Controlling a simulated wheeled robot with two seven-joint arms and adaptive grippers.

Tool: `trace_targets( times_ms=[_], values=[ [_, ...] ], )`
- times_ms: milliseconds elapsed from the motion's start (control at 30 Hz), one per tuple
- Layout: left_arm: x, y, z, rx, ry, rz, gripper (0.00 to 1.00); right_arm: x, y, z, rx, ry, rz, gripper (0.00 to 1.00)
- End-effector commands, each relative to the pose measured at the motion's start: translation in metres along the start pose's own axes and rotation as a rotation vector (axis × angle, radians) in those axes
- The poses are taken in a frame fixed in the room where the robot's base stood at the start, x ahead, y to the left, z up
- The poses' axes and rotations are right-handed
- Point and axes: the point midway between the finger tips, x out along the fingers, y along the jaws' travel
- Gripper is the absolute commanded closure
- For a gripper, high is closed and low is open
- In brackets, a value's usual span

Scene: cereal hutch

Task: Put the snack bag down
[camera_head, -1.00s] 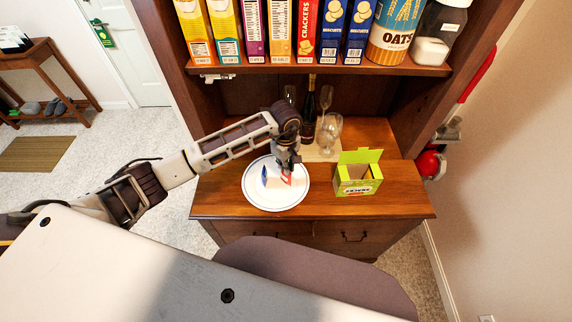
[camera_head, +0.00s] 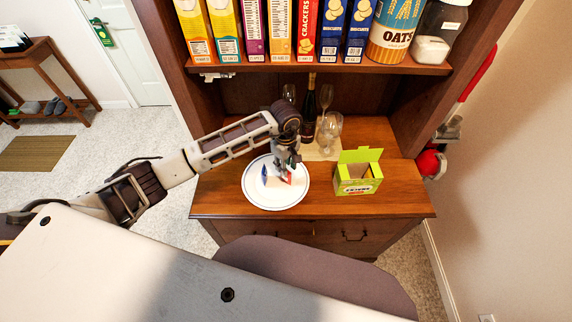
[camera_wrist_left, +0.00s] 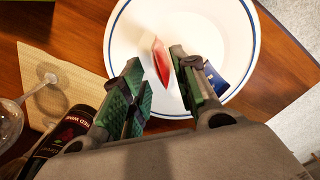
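A white plate with a blue rim line (camera_head: 262,200) sits on the wooden counter; it also fills the top of the left wrist view (camera_wrist_left: 125,35). A red-and-white snack bag piece (camera_wrist_left: 160,62) rests on the plate, between my left gripper's fingertips. A blue piece (camera_wrist_left: 217,80) shows beyond the right finger; whether both belong to one bag I cannot tell, as the finger hides the part between. My left gripper (camera_head: 286,170) is low over the plate with its fingers apart, and a gap shows beside the red piece in the wrist view (camera_wrist_left: 157,58). My right gripper is out of view.
An open green box (camera_head: 357,185) stands right of the plate on the counter (camera_head: 400,195). A dark wine bottle (camera_head: 309,112) and glasses (camera_head: 328,135) stand behind on a light mat (camera_head: 318,154). A shelf above holds boxes and an oats canister (camera_head: 392,35).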

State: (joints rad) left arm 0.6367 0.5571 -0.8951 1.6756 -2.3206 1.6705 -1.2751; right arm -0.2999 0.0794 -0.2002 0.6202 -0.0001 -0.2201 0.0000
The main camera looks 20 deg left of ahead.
Motion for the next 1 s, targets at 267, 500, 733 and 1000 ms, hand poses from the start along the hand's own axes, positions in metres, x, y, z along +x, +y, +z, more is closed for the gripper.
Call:
trace_targets(
  times_ms=[267, 500, 733, 1000],
  values=[
    [-0.017, 0.001, -0.001, 0.001, 0.001, 0.002, 0.71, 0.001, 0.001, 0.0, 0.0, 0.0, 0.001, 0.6],
    [-0.047, 0.001, -0.001, 0.001, 0.001, 0.002, 0.71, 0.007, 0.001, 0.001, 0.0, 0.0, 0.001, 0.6],
    [-0.077, 0.001, 0.0, 0.002, 0.001, 0.003, 0.71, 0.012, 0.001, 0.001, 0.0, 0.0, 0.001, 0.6],
    [-0.107, 0.0, 0.0, 0.001, 0.001, 0.001, 0.71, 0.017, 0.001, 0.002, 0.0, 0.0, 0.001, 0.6]
  ],
)
